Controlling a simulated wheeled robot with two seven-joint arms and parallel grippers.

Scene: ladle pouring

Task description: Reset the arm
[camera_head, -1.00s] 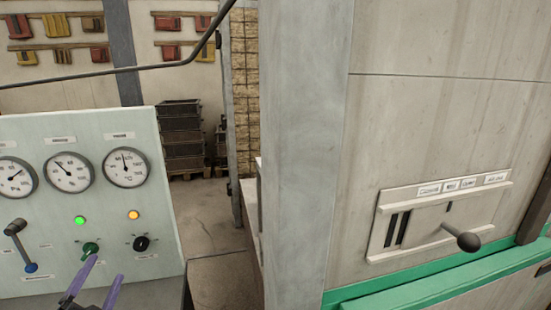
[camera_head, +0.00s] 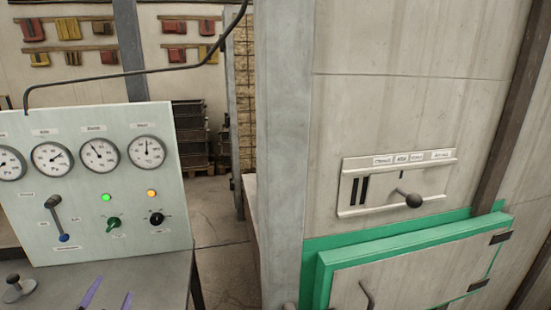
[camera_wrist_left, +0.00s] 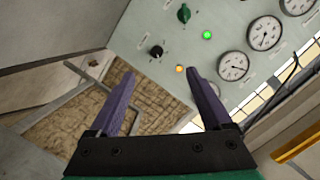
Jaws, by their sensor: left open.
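My left gripper (camera_head: 108,296) shows at the bottom edge of the head view, its two purple fingers spread and empty. It is in front of and below the control panel (camera_head: 110,235), apart from the knobs. In the left wrist view the open fingers (camera_wrist_left: 160,95) have nothing between them, with the panel (camera_wrist_left: 165,25) beyond. The panel carries round gauges, a green knob (camera_head: 113,224), a black knob (camera_head: 157,218) and a lever (camera_head: 55,215) with a blue end. My right gripper is not in view.
A pale furnace wall (camera_head: 400,110) on the right has a slotted plate with a dark-knobbed lever (camera_head: 411,200). Below it is a green-framed door (camera_head: 340,258). A grey post (camera_head: 280,130) stands left of it. Dark crates (camera_head: 188,130) stand behind, past a strip of open floor.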

